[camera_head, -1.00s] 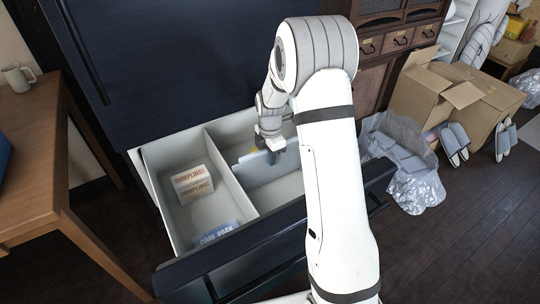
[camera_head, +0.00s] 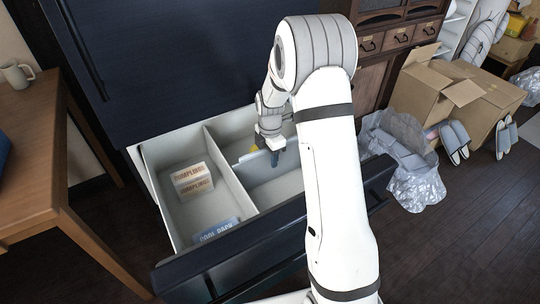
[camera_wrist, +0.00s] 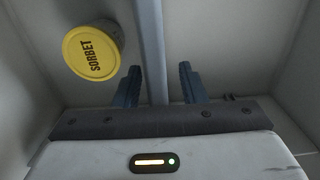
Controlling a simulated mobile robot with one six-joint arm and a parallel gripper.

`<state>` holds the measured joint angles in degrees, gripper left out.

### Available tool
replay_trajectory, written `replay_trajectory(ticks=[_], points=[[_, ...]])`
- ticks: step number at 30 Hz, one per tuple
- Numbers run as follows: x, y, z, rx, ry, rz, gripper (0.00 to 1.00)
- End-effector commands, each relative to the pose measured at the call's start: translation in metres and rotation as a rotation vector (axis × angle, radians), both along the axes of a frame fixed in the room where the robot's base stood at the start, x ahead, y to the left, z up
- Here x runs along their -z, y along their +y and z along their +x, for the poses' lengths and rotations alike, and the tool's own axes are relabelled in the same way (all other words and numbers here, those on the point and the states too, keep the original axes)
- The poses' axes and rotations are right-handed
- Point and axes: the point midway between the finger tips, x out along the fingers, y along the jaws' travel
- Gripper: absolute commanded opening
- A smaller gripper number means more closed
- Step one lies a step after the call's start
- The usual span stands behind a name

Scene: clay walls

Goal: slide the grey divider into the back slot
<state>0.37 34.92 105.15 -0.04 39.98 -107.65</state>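The grey divider (camera_head: 250,160) stands upright across the right compartment of the open drawer, under my gripper. In the wrist view the divider (camera_wrist: 151,45) runs as a narrow strip from the top edge down between my two fingers. My gripper (camera_wrist: 160,85) is open, with one finger on each side of the divider and a visible gap to both. In the head view my gripper (camera_head: 275,157) points down into the compartment. The back slot cannot be made out, and I cannot tell whether the divider's ends sit in any slot.
A yellow sorbet tub (camera_wrist: 92,52) is beside the divider. The left compartment holds dumpling boxes (camera_head: 194,181) and a blue cool pack (camera_head: 217,231). A white wall (camera_head: 230,172) separates the compartments. The drawer's dark front (camera_head: 240,245) is nearest me. Cardboard boxes (camera_head: 440,105) stand right.

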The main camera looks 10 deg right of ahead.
Motion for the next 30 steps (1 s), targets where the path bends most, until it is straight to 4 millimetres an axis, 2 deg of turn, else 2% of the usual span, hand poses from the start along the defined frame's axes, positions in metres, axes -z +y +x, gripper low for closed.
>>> replay_trajectory(ticks=[10, 15, 30], points=[[-0.054, 0.000, 0.001, 0.000, -0.003, 0.000, 0.38], [-0.073, 0.000, 0.000, 0.001, -0.001, 0.000, 0.38], [-0.077, 0.000, 0.000, 0.001, -0.001, 0.000, 0.38]])
